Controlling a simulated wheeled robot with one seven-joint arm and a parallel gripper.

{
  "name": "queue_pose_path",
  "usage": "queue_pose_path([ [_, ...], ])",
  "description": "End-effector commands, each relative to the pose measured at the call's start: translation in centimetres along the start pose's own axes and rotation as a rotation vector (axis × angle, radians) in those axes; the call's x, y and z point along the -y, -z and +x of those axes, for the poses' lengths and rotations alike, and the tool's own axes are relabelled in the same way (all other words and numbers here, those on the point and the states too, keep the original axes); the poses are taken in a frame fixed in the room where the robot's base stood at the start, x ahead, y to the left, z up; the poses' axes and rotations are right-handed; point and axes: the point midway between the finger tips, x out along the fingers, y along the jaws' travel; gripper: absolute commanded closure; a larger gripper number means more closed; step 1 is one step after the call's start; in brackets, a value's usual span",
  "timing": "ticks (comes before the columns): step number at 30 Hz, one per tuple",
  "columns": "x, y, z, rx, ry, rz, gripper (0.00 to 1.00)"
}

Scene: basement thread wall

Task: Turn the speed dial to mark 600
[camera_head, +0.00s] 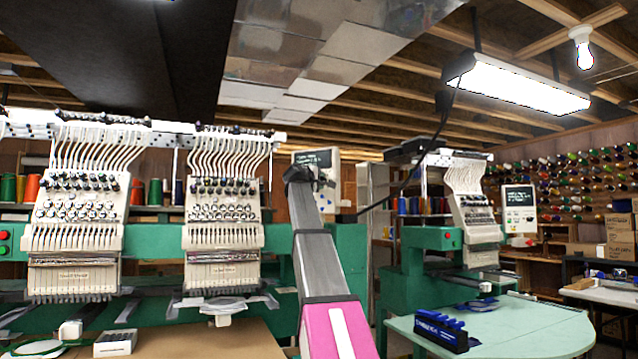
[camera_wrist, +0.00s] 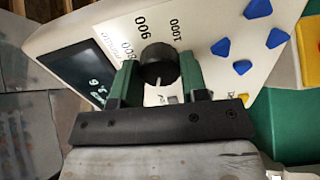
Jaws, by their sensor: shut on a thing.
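The speed dial (camera_wrist: 158,64) is a round black knob on a cream control panel (camera_wrist: 205,25) in the wrist view. My gripper (camera_wrist: 160,72) is shut on it, with one green finger on each side. The printed numbers 800, 900 and 1000 show beyond the knob. I cannot make out mark 600. A small pale mark shows at the knob's near edge, but I cannot tell which number the dial points to.
Blue buttons (camera_wrist: 222,48) sit on the panel right of the dial, and a dark screen (camera_wrist: 88,68) sits to its left. Embroidery heads (camera_head: 222,220) stand left of my arm. Another green machine (camera_head: 420,285) with a pale table (camera_head: 530,325) stands to the right.

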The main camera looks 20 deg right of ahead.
Motion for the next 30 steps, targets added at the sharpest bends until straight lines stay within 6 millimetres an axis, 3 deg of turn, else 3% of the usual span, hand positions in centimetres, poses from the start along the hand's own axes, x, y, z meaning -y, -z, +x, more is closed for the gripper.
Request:
queue_pose_path([
  [12, 0.1, 0.01, -0.02, 0.0, 0.001, -0.207, 0.83],
  [30, 0.13, 0.0, -0.03, 0.0, 0.001, -0.242, 0.83],
])
